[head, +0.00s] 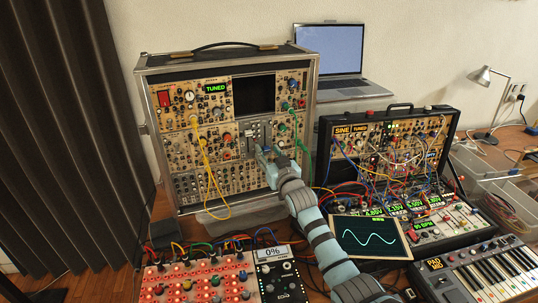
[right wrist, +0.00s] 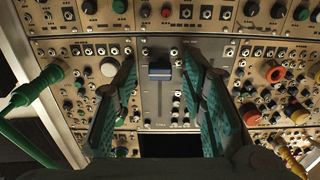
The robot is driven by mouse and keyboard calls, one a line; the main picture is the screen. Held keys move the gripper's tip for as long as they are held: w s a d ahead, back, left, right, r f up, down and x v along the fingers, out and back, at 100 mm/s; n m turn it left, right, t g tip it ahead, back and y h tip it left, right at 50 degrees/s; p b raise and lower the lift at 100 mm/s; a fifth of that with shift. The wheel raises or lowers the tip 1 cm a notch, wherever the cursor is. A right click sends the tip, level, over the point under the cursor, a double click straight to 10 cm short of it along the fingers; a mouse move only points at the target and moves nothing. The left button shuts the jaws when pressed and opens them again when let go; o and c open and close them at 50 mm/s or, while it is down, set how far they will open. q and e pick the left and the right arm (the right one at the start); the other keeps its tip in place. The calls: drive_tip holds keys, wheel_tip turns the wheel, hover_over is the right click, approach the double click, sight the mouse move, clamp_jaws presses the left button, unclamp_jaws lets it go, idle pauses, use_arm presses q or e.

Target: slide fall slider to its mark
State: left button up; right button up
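The slider's cap (right wrist: 160,70) is a blue-grey block on a pale grey panel (right wrist: 155,108) in the right wrist view, which looks upside down compared with the head view. A slot runs along the panel from the cap. The grey slider panel (head: 257,132) also shows in the head view, below the dark screen. My right gripper (right wrist: 159,64) is open, with one teal finger on each side of the cap and visible gaps to it. In the head view my right gripper (head: 266,158) reaches the panel and partly covers it. I cannot make out the mark. My left gripper is not in view.
Green cables (head: 297,128) hang just right of my right gripper, and yellow cables (head: 208,165) hang to the left. A green plug (right wrist: 38,85) stands out in the right wrist view. A second synth case (head: 385,125) and a tablet with a wave (head: 370,237) are to the right.

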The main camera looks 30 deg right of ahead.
sight(265, 127)
drive_tip(key=shift+c, duration=0.2)
drive_tip(key=shift+w, duration=0.1)
clamp_jaws()
wheel_tip(265, 127, up, 7)
drive_tip(key=p, duration=0.7)
drive_tip(key=shift+r, duration=0.15)
drive_tip(key=shift+c, duration=0.6)
unclamp_jaws()
drive_tip(key=shift+o, duration=0.8)
drive_tip(key=shift+f, duration=0.2)
